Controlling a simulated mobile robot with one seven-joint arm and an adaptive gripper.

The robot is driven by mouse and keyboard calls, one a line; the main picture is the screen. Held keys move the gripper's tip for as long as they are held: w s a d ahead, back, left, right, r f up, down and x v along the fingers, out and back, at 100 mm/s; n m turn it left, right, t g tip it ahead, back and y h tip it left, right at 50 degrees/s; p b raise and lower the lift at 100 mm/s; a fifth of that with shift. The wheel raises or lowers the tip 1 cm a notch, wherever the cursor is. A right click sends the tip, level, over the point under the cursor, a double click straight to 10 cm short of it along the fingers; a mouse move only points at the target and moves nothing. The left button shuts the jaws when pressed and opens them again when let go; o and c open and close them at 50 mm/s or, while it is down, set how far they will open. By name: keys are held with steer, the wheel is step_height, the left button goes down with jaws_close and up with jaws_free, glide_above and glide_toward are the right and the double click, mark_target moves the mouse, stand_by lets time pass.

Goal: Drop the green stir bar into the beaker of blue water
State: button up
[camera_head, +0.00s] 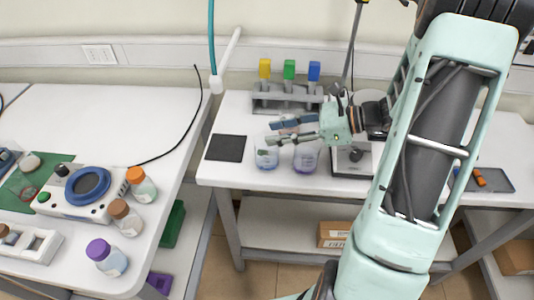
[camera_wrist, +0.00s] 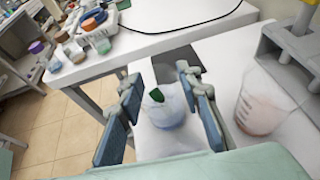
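The beaker of blue water (camera_head: 266,160) stands upright on the white table, left of a beaker with purple liquid (camera_head: 306,160). It also shows in the wrist view (camera_wrist: 172,117), between and beyond my fingers. The green stir bar (camera_wrist: 157,95) shows within the beaker's outline, near its far side and tilted; it looks to be inside. A small green spot shows in the beaker in the head view. My gripper (camera_head: 270,132) is open and empty, above and behind the blue beaker. Its two fingers stand apart in the wrist view (camera_wrist: 158,75), not touching the bar.
A beaker with pinkish liquid (camera_wrist: 262,110) stands close right of my fingers. A grey rack (camera_head: 285,100) with yellow, green and blue capped tubes is behind. A black pad (camera_head: 226,148) lies left of the beaker. A dark tray (camera_head: 496,184) holds an orange piece at the right.

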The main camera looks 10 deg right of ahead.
steer(key=shift+d, duration=0.1)
steer(key=v, duration=1.2)
